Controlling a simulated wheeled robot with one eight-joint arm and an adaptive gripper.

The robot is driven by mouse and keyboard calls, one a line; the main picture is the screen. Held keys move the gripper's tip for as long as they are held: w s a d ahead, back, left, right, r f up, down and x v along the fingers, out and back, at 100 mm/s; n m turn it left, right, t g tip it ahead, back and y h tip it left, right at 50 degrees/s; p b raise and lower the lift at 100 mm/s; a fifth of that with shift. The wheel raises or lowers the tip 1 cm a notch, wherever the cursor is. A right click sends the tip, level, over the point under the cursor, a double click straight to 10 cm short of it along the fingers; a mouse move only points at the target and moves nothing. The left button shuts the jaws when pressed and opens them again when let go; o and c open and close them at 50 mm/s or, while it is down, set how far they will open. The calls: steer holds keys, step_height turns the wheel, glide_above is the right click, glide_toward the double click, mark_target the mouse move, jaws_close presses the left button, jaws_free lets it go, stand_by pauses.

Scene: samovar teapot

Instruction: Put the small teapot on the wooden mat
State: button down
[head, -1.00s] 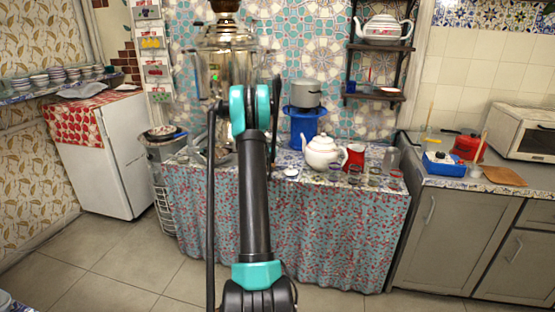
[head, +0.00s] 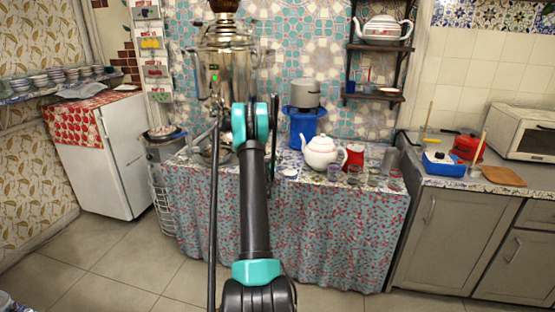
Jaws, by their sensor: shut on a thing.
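A white teapot (head: 320,153) with a spout and handle stands upright on the cloth-covered table, right of my arm. A larger-looking white teapot (head: 383,30) sits on the upper wall shelf. A brown object (head: 224,5) tops the samovar (head: 222,60) and is cut off by the frame's upper edge, so I cannot tell what it is. A flat wooden mat (head: 503,176) lies on the right counter with nothing on it. My arm reaches forward in the middle of the picture, over the left of the table. My gripper and anything in it are hidden by the arm.
Beside the white teapot stand a red jug (head: 354,157) and several small glasses. Near the mat are a blue box (head: 443,164), a red pot (head: 467,147) and a toaster oven (head: 525,130).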

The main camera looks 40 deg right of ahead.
steer(key=shift+f, duration=0.15)
steer(key=c, duration=1.5)
jaws_free()
steer(key=shift+c, duration=0.2)
